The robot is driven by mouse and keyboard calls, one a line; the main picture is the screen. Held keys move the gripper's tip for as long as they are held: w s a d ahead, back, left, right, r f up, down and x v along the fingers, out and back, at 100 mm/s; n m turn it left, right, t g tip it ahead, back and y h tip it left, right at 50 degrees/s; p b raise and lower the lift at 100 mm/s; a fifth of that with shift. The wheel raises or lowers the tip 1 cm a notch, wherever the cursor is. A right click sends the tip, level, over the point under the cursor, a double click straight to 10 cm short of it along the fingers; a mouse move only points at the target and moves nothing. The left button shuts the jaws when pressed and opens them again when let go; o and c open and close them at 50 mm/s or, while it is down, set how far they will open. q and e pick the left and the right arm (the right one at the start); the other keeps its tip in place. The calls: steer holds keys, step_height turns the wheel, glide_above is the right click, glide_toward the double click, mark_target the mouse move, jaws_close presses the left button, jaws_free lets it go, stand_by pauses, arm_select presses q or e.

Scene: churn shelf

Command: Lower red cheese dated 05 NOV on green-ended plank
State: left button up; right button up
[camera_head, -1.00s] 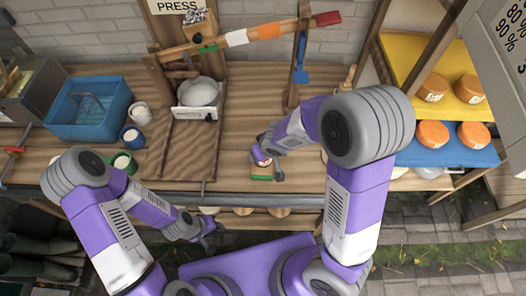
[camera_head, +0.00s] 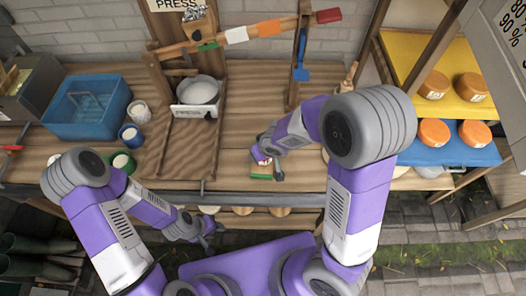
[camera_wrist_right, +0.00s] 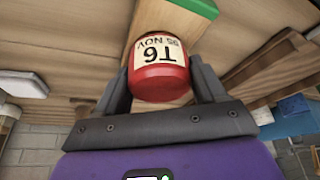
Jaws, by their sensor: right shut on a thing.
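The red cheese (camera_wrist_right: 160,75) has a cream label reading "05 NOV" and "T6", upside down in the right wrist view. My right gripper (camera_wrist_right: 162,88) is shut on it, with one dark finger on each side. The green-ended plank (camera_wrist_right: 178,20) lies just beyond the cheese in that view; I cannot tell whether they touch. In the head view the plank's green end (camera_head: 261,177) shows beside my right gripper (camera_head: 267,163), and the cheese is mostly hidden. My left gripper (camera_head: 208,230) hangs in front of the bench edge, away from the cheese; its jaw opening is unclear.
The wooden bench (camera_head: 245,110) carries a blue tub (camera_head: 88,108), small pots (camera_head: 132,136) and a press with a white basin (camera_head: 198,92). Orange cheeses (camera_head: 434,132) stand on yellow and blue shelves at the right. Bare bench lies behind my right gripper.

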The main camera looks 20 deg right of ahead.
steer(key=shift+f, duration=0.25)
steer(key=o, duration=1.2)
steer(key=shift+o, duration=0.2)
steer(key=p+v, duration=0.1)
steer(key=v, duration=0.6)
steer(key=shift+s+r+p, duration=0.2)
steer(key=shift+r+p, duration=0.1)
steer(key=shift+p, duration=0.1)
